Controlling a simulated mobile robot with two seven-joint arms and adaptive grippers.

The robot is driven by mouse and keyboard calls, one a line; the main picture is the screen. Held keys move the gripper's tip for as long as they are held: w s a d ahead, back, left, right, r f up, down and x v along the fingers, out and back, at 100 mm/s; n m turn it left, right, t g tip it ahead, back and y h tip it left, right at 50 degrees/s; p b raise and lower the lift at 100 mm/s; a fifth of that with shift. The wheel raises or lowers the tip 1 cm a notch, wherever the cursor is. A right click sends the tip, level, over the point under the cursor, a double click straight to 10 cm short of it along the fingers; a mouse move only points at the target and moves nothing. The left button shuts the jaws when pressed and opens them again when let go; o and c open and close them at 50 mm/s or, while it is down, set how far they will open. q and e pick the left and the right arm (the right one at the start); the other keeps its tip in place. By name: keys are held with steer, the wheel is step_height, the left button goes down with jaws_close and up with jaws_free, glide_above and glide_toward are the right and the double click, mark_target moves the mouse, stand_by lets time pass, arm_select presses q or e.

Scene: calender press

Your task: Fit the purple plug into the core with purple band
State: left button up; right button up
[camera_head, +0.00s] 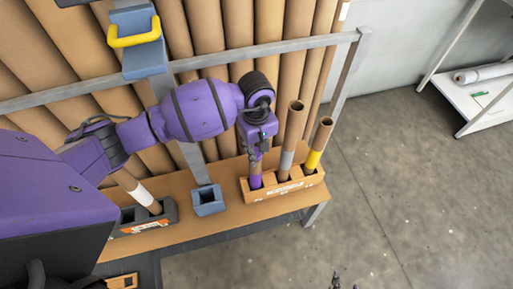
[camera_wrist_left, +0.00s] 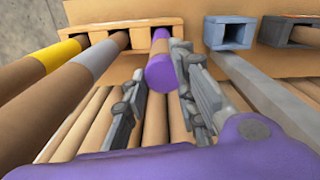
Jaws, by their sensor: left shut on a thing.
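The purple plug (camera_wrist_left: 160,76) is between the fingers of my left gripper (camera_wrist_left: 162,98) in the left wrist view. In the head view this gripper (camera_head: 257,148) points down over the core with purple band (camera_head: 256,171), which stands in a wooden block (camera_head: 284,190). The core's band (camera_wrist_left: 160,43) shows just behind the plug in the wrist view. The plug lines up closely with the core, but the contact between them is hidden, so I cannot tell whether it is inserted. A small dark shape at the head view's bottom edge may be my right gripper (camera_head: 337,279).
A grey-banded core (camera_head: 290,140) and a yellow-banded core (camera_head: 318,145) stand close to the right in the same block. A blue square socket (camera_head: 208,200) and a dark holder with a white-banded core (camera_head: 145,195) are to the left. A rail (camera_head: 290,45) runs behind.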

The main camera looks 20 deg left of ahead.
arm_select(q)
steer(key=shift+f, duration=0.15)
steer(key=shift+f, duration=0.2)
steer(key=o, duration=0.9)
steer(key=shift+o, duration=0.2)
